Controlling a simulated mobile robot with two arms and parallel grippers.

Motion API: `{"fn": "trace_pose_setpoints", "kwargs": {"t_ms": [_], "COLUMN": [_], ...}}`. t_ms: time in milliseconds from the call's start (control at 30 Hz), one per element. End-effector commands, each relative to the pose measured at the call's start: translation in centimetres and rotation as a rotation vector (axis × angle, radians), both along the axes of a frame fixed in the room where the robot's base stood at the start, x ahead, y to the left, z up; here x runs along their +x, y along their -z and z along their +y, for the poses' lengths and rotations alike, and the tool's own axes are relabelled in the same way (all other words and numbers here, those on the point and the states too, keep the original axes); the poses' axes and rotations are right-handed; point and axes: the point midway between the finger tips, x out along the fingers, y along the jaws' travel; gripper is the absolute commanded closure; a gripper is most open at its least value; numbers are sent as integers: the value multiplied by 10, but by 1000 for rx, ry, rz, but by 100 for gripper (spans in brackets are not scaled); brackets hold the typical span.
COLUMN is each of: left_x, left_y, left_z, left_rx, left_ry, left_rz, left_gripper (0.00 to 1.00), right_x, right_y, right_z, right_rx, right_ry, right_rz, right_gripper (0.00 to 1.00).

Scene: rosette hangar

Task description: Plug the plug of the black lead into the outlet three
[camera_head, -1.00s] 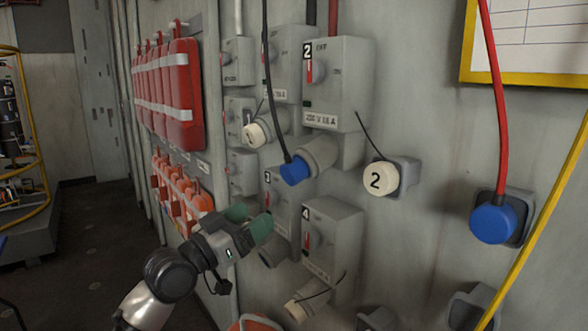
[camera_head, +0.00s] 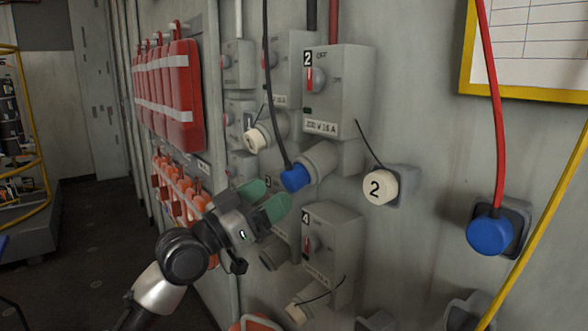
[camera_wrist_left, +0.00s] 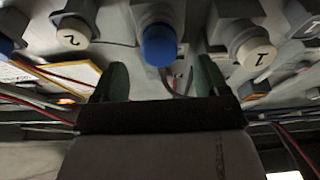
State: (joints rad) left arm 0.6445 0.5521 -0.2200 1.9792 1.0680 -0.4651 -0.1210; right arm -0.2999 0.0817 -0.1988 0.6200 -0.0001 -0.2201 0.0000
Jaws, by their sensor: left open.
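The blue plug (camera_head: 295,178) of the black lead (camera_head: 268,85) sits at the mouth of the grey angled socket (camera_head: 320,158) under box 2 (camera_head: 335,95). The lead rises from the plug to the top of the view. My left gripper (camera_head: 277,194), with green fingers, is open and empty just below and left of the plug. In the left wrist view the blue plug (camera_wrist_left: 158,45) lies ahead, between the directions of the two fingers, apart from them. Box 3 is mostly hidden behind my gripper; a socket (camera_head: 272,254), seemingly outlet three, shows below it. My right gripper is not in view.
White caps marked 1 (camera_head: 257,138) and 2 (camera_head: 380,187) are near. A red lead (camera_head: 495,110) ends in another blue plug (camera_head: 490,233) at the right wall holder. Box 4 (camera_head: 330,240) stands below. Red padded items (camera_head: 180,95) hang at left.

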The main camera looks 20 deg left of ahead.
Motion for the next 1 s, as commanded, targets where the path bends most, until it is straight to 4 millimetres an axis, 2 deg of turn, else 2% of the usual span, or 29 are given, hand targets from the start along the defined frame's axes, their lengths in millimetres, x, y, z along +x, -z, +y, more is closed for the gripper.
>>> {"fn": "trace_pose_setpoints", "kwargs": {"t_ms": [100,400,1000], "left_x": [13,36,41], "left_y": [-11,-18,-19], "left_z": [-12,-29,-32], "left_rx": [-2,1,2], "left_ry": [3,1,1], "left_rz": [1,-1,0], "left_gripper": [26,26,26], "right_x": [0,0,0], "right_y": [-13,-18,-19], "right_z": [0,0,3], "right_rx": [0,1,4], "right_ry": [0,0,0], "right_rz": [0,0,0], "right_gripper": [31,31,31]}}
